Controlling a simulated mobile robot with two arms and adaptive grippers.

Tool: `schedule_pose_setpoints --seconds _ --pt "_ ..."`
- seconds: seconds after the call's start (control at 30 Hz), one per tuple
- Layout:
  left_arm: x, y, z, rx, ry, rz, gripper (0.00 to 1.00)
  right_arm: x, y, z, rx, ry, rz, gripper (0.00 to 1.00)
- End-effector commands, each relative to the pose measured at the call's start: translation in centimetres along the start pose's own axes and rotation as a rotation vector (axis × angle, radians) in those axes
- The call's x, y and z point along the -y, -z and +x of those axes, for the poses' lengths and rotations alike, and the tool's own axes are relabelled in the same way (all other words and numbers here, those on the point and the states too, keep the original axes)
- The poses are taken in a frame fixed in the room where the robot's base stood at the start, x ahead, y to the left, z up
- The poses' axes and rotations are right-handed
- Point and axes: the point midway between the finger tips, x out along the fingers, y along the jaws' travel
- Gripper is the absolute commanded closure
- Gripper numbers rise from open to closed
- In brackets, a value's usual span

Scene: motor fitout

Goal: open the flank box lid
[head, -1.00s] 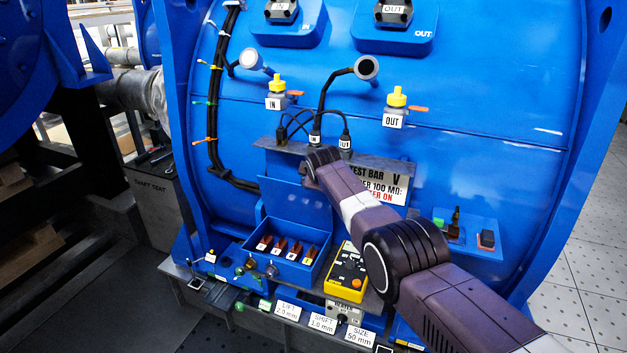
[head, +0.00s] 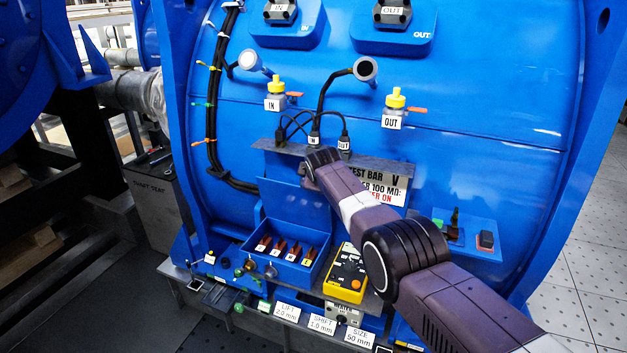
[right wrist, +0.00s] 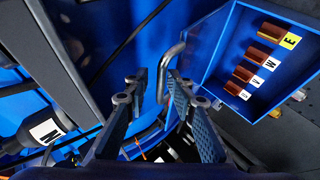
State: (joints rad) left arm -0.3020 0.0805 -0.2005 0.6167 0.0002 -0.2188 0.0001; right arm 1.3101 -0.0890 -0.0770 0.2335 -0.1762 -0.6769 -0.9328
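The flank box (head: 318,268) is blue and open-topped in the head view, with several brown terminals labelled in a row inside. A blue panel, which looks like its lid (head: 292,203), stands raised at the back of the box. The box also shows at the right of the right wrist view (right wrist: 218,52). There, a grey bent handle (right wrist: 163,72) sits between the fingertips of my right gripper (right wrist: 156,82), nearer the right finger. The fingers stand apart, and contact cannot be told. My right arm hides this gripper in the head view. My left gripper is out of view.
A yellow tester (head: 346,275) stands right of the box, under my right arm. A ledge with the test bar sign (head: 388,188) and black plugs (head: 315,138) is above. Cables (head: 212,110) run down the left of the blue housing. A small blue tray (head: 470,250) is at right.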

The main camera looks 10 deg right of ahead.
Motion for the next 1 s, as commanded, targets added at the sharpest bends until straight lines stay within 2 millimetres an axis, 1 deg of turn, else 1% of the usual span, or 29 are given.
schedule_pose_setpoints --seconds 0.27,0.57,0.87,1.0 --pt "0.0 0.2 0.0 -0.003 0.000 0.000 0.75 0.0 0.1 -0.5 0.000 -0.001 0.000 0.76" --pt "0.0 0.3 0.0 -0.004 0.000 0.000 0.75 0.1 0.0 -2.2 0.000 -0.001 0.000 0.76" --pt "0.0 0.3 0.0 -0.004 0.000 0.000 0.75 0.1 0.0 -5.1 -0.002 -0.002 0.001 0.76" --pt "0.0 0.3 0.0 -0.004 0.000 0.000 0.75 -0.1 0.0 -6.9 -0.002 -0.003 0.001 0.76"
